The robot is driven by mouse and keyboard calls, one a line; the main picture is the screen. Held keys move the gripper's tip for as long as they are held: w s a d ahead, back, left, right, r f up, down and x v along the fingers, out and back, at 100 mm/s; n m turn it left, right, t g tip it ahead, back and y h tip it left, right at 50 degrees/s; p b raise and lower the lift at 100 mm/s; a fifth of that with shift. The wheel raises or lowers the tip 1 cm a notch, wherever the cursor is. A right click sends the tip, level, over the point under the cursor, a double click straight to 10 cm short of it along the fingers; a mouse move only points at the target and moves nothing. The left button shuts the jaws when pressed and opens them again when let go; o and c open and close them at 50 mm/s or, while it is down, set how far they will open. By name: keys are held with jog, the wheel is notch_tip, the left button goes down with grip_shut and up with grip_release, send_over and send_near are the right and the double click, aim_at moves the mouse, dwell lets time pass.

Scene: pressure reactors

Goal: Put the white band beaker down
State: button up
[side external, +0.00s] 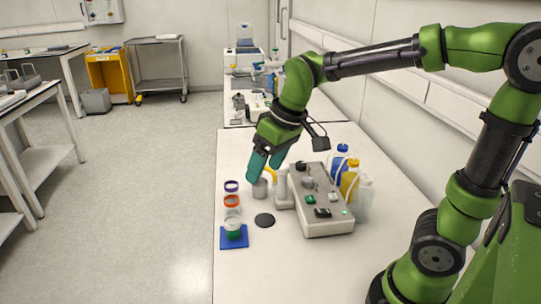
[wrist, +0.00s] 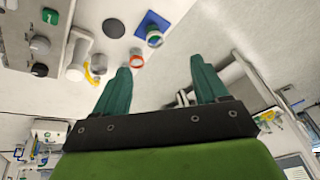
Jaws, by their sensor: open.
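The white band beaker (side external: 232,226), with green in its lower part, stands upright on a blue square mat (side external: 240,241) at the near left of the bench. It also shows in the wrist view (wrist: 154,39) on the blue mat (wrist: 146,23). My gripper (side external: 263,174) is open and empty, above the bench and behind the beaker, apart from it. In the wrist view its two teal fingers (wrist: 160,64) are spread wide with nothing between them.
An orange band beaker (side external: 232,203) and a purple band beaker (side external: 231,186) stand in line behind the white one. A grey cup (side external: 259,189) is below my fingers. A black disc (side external: 264,220), a grey control box (side external: 327,220) and bottles (side external: 350,183) lie to the right.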

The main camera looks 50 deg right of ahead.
jog(key=s+m+t, duration=0.3)
jog(key=s+m, duration=0.1)
jog(key=s, duration=0.6)
jog(key=shift+d+r+t, duration=0.15)
jog(key=shift+r+t, duration=0.15)
jog(key=shift+r, duration=0.15)
dwell(0.5)
